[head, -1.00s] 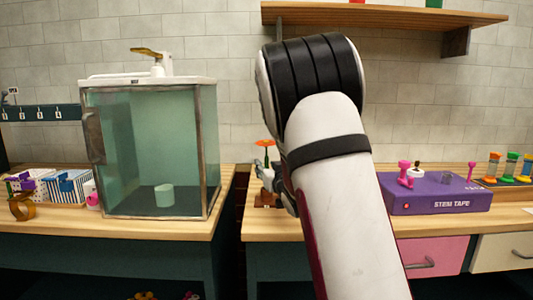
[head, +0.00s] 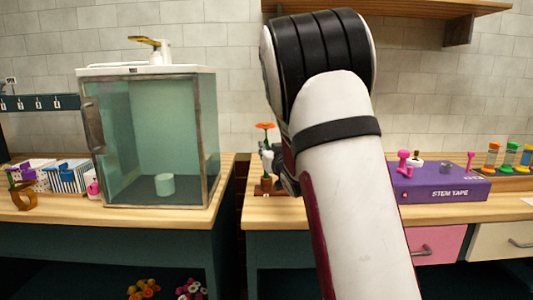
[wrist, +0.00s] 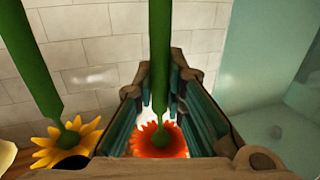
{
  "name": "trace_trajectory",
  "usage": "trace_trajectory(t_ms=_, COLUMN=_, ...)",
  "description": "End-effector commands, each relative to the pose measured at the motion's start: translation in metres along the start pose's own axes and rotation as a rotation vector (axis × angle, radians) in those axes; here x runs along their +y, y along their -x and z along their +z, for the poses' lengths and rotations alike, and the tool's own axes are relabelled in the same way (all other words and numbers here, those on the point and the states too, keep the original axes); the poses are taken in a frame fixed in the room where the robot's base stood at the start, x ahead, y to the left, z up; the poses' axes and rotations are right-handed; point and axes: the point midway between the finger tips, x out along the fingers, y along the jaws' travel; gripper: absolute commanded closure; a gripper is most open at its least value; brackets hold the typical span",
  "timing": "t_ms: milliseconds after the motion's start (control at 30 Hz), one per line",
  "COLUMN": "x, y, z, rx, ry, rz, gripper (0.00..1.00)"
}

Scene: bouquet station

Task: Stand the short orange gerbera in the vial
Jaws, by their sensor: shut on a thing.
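The short orange gerbera (head: 265,126) stands upright, bloom up, at the left side of my arm in the head view. My gripper (head: 268,162) is shut on its green stem just below the bloom. In the wrist view the stem (wrist: 160,45) runs between the fingers of the gripper (wrist: 158,92), and the orange bloom (wrist: 160,140) shows beyond them. A small brown holder (head: 266,186) is under the flower; whether the stem is clear of it cannot be told. A pale green cup (head: 165,184), possibly the vial, stands inside the glass cabinet.
The glass cabinet (head: 206,135) stands on the left counter, with a gap between the counters. A yellow flower (wrist: 68,142) is close beside my gripper in the wrist view. A purple stem tape box (head: 440,184) is right of my arm. A wall shelf (head: 400,6) hangs above.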

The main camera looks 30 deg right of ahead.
Motion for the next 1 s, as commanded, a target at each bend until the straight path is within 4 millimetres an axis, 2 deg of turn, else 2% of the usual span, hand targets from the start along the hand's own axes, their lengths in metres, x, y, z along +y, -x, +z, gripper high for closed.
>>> trace_trajectory(t_ms=33, x=0.000, y=0.001, z=-0.014, rx=0.006, ry=0.000, rz=0.000, gripper=1.00)
trace_trajectory(t_ms=100, x=0.000, y=0.001, z=-0.029, rx=0.006, ry=0.001, rz=-0.001, gripper=1.00)
trace_trajectory(t_ms=300, x=0.000, y=0.001, z=-0.063, rx=0.004, ry=0.001, rz=-0.001, gripper=1.00)
trace_trajectory(t_ms=1000, x=0.000, y=0.001, z=-0.120, rx=0.002, ry=0.001, rz=-0.001, gripper=1.00)
